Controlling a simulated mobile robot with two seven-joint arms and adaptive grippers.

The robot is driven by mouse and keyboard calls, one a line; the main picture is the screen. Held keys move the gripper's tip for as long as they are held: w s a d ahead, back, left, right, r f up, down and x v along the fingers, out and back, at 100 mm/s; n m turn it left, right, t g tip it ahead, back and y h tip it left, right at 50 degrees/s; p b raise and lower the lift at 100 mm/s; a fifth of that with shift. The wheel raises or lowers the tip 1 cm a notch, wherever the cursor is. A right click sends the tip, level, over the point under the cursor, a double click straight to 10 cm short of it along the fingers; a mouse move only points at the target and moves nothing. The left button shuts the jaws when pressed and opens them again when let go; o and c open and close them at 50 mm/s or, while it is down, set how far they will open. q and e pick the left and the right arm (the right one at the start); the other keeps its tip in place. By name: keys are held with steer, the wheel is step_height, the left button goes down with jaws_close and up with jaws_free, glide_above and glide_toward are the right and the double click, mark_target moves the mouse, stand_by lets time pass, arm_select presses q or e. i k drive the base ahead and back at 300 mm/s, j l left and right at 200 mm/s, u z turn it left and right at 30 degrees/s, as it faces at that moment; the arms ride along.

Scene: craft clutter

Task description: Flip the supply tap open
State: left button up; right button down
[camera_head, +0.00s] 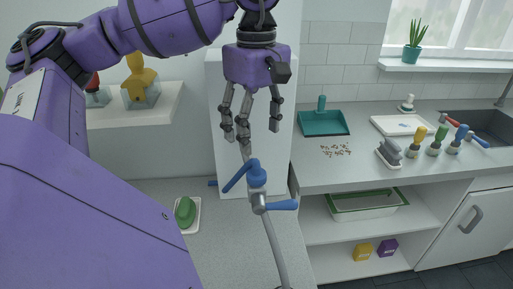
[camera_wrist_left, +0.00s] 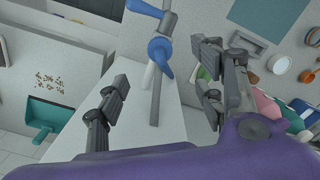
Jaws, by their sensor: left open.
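The supply tap (camera_head: 258,203) sits on a slanting grey pipe (camera_head: 272,245) and has a blue lever that points right in the head view. A blue fitting (camera_head: 257,172) with an arm to the lower left is just above it. The wrist view shows the blue tap parts (camera_wrist_left: 160,48) and the grey pipe between the fingers. My left gripper (camera_head: 253,128) hangs fingers down above the tap, open and empty. It also shows in the wrist view (camera_wrist_left: 160,70), with its fingers spread wide. I see no contact with the lever. My right gripper is not in view.
A green item on a white dish (camera_head: 195,226) lies on the grey counter to the left. A white block (camera_head: 218,95) stands behind the gripper. At the right are a teal dustpan (camera_head: 321,121), brown crumbs (camera_head: 337,150), several coloured-handled tools and a sink (camera_head: 490,124).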

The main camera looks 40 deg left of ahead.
mark_target(259, 206)
steer(key=k, duration=1.5)
